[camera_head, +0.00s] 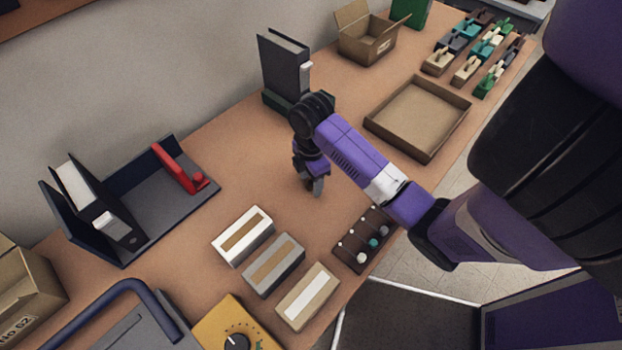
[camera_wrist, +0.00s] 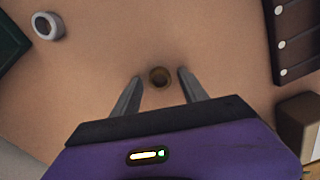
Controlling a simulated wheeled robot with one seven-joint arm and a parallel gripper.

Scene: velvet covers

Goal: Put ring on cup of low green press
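My gripper (camera_head: 314,188) points down at the table, and its two fingers are apart in the wrist view (camera_wrist: 155,88). A thick pale ring or short hollow cylinder (camera_wrist: 47,26) stands at the upper left of the wrist view, beside a dark green surface. Neither ring shows clearly in the head view. Several small lever presses stand at the far right of the table, with a green one (camera_head: 487,86) among them; I cannot tell which is the low one.
An empty cardboard tray (camera_head: 376,123) lies beyond my arm. A dark binder (camera_head: 280,62) stands behind my gripper. A dark pegged rack (camera_head: 346,257) and striped blocks (camera_head: 232,252) lie at the front. A red tool (camera_head: 177,167) stands at a blue bookend on the left.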

